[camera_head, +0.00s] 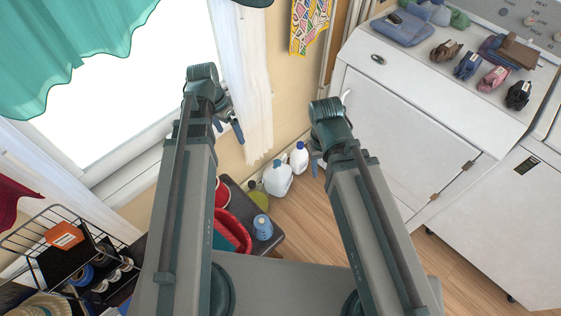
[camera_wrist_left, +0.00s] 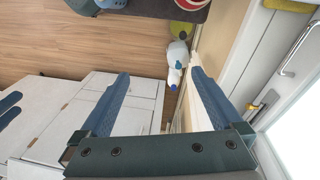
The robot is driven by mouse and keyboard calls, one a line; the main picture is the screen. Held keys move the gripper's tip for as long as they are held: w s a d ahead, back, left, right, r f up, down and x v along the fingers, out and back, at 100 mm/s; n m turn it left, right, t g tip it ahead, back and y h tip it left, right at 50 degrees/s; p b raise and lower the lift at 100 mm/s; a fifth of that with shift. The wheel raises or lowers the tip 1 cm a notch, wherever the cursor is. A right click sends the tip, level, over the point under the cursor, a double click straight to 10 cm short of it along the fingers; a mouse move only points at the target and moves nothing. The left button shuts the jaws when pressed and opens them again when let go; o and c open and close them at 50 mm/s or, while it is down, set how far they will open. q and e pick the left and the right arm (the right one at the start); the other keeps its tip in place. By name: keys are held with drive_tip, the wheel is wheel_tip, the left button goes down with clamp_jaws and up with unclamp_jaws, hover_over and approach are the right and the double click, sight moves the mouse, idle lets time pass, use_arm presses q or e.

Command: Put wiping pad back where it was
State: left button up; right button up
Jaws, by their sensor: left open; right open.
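I cannot pick out the wiping pad for certain in either view. A folded blue cloth-like item (camera_head: 402,30) lies at the back of the white counter at the upper right. My left gripper (camera_head: 229,126) is raised in front of the window edge and curtain. In the left wrist view my left gripper (camera_wrist_left: 160,95) shows its two blue fingers wide apart with nothing between them. My right gripper (camera_head: 317,165) is mostly hidden behind its own wrist, near the white cabinet front. It holds nothing that I can see.
Several small labelled items (camera_head: 467,66) stand on the white counter (camera_head: 420,70). White jugs (camera_head: 278,179) stand on the floor by the wall. A dark stand (camera_head: 268,236) holds a red container (camera_head: 232,232). A wire rack (camera_head: 45,232) is at lower left. Wooden floor (camera_head: 310,225) is open.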

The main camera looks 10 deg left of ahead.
use_arm(q)
drive_tip(key=s+d+y, duration=0.1)
drive_tip(key=s+d, duration=0.3)
drive_tip(key=d, duration=0.4)
drive_tip(key=s+d+n+y, duration=0.1)
drive_tip(key=s+d, duration=0.4)
drive_tip(key=d, duration=0.4)
drive_tip(key=shift+n+g+y, duration=0.3)
drive_tip(key=shift+y, duration=0.1)
drive_tip(key=shift+s+d, duration=0.1)
